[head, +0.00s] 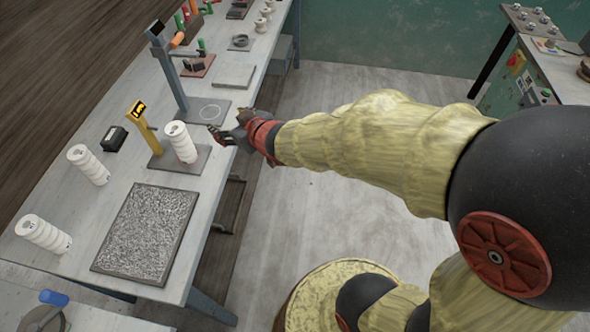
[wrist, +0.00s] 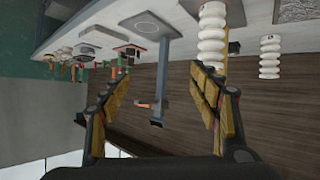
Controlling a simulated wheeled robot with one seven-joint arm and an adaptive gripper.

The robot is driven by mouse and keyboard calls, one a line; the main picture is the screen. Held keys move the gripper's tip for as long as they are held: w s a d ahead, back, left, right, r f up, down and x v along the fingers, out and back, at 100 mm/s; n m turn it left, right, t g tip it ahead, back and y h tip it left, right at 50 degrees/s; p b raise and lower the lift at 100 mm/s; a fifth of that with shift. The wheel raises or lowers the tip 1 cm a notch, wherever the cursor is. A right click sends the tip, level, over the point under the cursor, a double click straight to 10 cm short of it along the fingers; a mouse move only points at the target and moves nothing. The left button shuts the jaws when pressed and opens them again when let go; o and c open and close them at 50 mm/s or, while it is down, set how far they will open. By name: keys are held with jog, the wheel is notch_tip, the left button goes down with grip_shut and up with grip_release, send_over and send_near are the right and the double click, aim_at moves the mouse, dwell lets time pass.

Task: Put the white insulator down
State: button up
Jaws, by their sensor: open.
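A white ribbed insulator (head: 180,142) stands upright on a dark plate (head: 190,165) beside a yellow post on the bench. My gripper (head: 218,136) is just to its right, open, with nothing between the fingers. In the wrist view, my gripper (wrist: 160,90) shows its two fingers spread wide. The insulator (wrist: 212,28) appears there past the right finger, apart from the open gap; its far end is partly hidden by that finger. Two similar white insulators (head: 88,164) (head: 43,233) stand at the left of the bench.
A speckled mat (head: 146,233) lies on the bench front. A grey post (head: 170,75) rises from a ringed plate (head: 208,111) behind my gripper. A small black box (head: 114,139) sits at the left. Trays with small parts line the far bench. The floor right of the bench is open.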

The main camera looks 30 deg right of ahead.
jog(key=s+d+r+m+g+h, duration=0.2)
jog(key=s+d+r+h, duration=0.15)
jog(key=s+d, duration=0.2)
jog(key=s+r+m+g, duration=0.1)
jog(key=s+g, duration=0.3)
jog(key=s, duration=1.7)
jog(key=shift+s+r+m+g+y, duration=0.25)
jog(key=shift+r+m+y, duration=0.2)
jog(key=shift+r, duration=0.45)
